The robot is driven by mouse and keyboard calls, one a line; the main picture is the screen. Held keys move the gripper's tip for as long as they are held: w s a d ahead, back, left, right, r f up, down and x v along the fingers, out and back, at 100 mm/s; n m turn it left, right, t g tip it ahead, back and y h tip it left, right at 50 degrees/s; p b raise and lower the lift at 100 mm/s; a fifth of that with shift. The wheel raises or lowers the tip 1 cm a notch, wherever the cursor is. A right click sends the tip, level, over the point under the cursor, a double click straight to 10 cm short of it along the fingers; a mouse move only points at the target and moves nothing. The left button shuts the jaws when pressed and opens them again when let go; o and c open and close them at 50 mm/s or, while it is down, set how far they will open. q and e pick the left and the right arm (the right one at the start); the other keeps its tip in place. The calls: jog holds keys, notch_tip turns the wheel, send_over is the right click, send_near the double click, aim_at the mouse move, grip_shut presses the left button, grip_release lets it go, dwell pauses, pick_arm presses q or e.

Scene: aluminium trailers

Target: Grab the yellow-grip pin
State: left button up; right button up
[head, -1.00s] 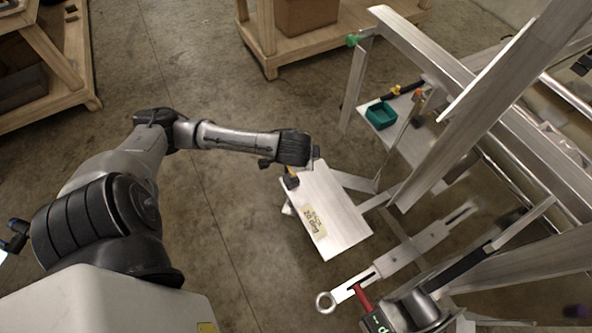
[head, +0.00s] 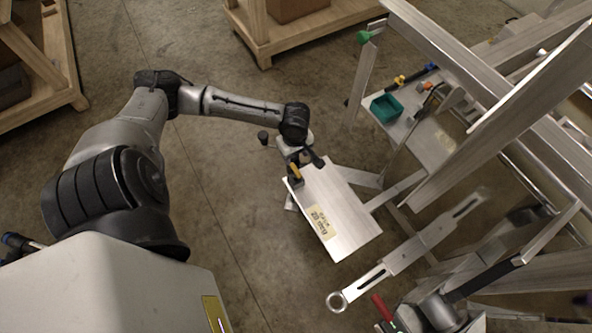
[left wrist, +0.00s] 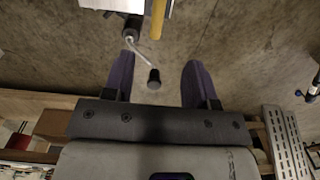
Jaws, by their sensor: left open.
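A yellow grip (head: 296,173), which looks like the pin's, stands beside the fingers at the plate's upper left corner. In the left wrist view the yellow grip (left wrist: 158,19) is a bar at the top, just beyond and between the two open fingertips (left wrist: 159,62). Nothing is held. The pin's lower part is hidden. A black knob on a thin rod (left wrist: 154,78) shows between the fingers. My right gripper is not in view.
The trailer's aluminium frame (head: 470,60) fills the right side, with a teal tray (head: 386,108) on a shelf. A slotted bar with a ring end (head: 400,255) and a red handle (head: 382,307) lie at lower right. Wooden stands (head: 262,40) are behind. The floor at left-centre is clear.

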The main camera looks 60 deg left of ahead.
aim_at(296, 169)
pick_arm(q)
notch_tip(296, 169, down, 9)
jog(key=b, duration=0.2)
jog(key=shift+r+b, duration=0.2)
jog(key=shift+b, duration=0.15)
jog(key=shift+w+f+b, duration=0.15)
jog(key=shift+f+b, duration=1.15)
jog(key=shift+f, duration=1.3)
jog(key=shift+a, duration=0.1)
jog(key=shift+c, duration=0.5)
grip_shut()
